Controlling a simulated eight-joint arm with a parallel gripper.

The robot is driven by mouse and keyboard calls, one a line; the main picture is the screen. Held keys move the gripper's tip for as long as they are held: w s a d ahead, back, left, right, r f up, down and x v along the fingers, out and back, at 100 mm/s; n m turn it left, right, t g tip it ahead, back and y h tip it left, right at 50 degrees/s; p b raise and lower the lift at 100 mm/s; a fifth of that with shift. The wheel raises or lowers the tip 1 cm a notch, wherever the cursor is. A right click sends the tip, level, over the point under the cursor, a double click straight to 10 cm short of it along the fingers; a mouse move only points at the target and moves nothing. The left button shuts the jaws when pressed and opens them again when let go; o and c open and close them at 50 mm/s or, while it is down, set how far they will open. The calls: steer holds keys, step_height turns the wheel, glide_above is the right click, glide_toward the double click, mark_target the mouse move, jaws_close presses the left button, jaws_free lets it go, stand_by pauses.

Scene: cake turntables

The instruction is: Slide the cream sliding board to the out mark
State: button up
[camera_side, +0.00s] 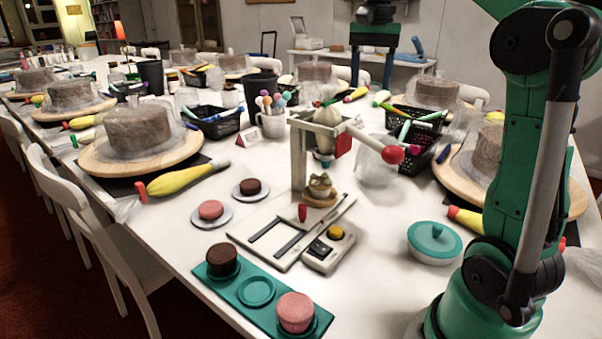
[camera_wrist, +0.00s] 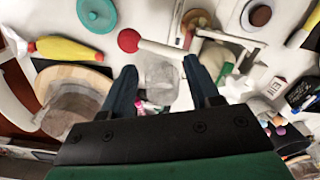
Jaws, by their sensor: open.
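The cream sliding board (camera_side: 317,212) lies at the rear of its slotted base (camera_side: 266,250), under the press frame. A red peg (camera_side: 302,212) stands at its front, and a small round wooden piece with a cream-topped item (camera_side: 320,187) sits on it. I cannot make out the out mark. The press shows beyond the fingers there; the board is not clear.
The press (camera_side: 298,155) has a lever with a red knob (camera_side: 393,154) reaching right. A control box with a yellow button (camera_side: 336,232) stands beside the base. A teal-lidded bowl (camera_side: 434,241) is to the right; a teal tray (camera_side: 257,291) with cakes is in front.

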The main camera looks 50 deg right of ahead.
steer(key=w+a+f+m, duration=0.1)
steer(key=w+a+m, duration=0.3)
steer(key=w+a, duration=0.45)
glide_toward(302, 205)
step_height(302, 205, down, 10)
steer(key=shift+r, duration=0.35)
jaws_close()
steer(key=shift+a, duration=5.05)
jaws_free()
